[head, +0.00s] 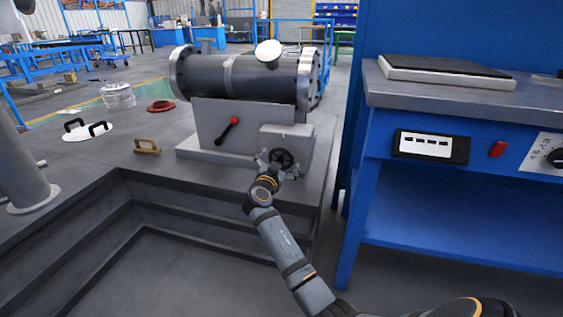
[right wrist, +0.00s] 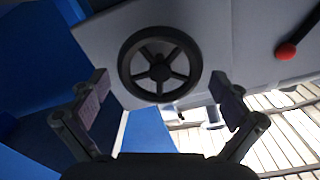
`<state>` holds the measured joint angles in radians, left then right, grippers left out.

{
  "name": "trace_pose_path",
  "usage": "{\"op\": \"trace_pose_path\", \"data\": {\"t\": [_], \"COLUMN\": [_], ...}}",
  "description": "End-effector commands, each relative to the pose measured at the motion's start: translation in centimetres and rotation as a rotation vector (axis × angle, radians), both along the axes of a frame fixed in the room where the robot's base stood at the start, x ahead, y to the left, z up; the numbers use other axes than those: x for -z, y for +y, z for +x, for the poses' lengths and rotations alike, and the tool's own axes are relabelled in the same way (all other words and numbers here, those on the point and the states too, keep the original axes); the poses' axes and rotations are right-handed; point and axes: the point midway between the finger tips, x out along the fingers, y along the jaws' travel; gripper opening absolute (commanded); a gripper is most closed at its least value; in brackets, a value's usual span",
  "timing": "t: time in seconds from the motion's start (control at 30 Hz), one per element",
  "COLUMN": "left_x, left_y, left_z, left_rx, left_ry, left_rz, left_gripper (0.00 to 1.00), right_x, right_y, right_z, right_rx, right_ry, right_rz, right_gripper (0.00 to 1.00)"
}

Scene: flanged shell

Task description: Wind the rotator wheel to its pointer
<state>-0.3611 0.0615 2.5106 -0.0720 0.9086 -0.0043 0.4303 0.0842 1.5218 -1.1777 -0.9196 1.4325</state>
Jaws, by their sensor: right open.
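The rotator wheel (head: 283,157) is a dark spoked handwheel on the front of a grey box below the flanged shell (head: 240,78). In the right wrist view the wheel (right wrist: 160,43) shows its round rim, spokes and hub face on. My right gripper (head: 277,167) is right in front of the wheel. In the right wrist view my right gripper (right wrist: 161,92) is open, one finger on each side below the wheel, with gaps between the fingers and the rim. I cannot make out a pointer. My left gripper is not in view.
A red-knobbed lever (head: 227,130) is left of the wheel; its knob shows in the right wrist view (right wrist: 287,51). A blue workbench (head: 460,210) stands close on the right. A brown handle (head: 147,147) and a white lid (head: 88,131) lie on the stepped platform (head: 110,163).

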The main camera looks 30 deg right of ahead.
Motion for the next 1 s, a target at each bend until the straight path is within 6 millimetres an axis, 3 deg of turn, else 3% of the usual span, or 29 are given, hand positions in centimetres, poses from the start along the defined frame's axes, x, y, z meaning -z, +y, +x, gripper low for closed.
{"op": "trace_pose_path", "data": {"t": [0.4,0.77,1.0], "left_x": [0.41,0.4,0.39], "left_y": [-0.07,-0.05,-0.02], "left_z": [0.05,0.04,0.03], "left_rx": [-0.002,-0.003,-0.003], "left_ry": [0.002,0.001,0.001], "left_rz": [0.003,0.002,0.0], "left_gripper": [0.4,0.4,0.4], "right_x": [-0.02,-0.01,-0.02], "right_y": [-1.03,-1.01,-1.01], "right_z": [0.84,0.83,0.82], "right_rx": [0.0,0.0,0.0], "right_ry": [0.001,0.0,0.002], "right_rz": [0.001,0.0,-0.002], "right_gripper": [1.0,0.51,0.5]}}
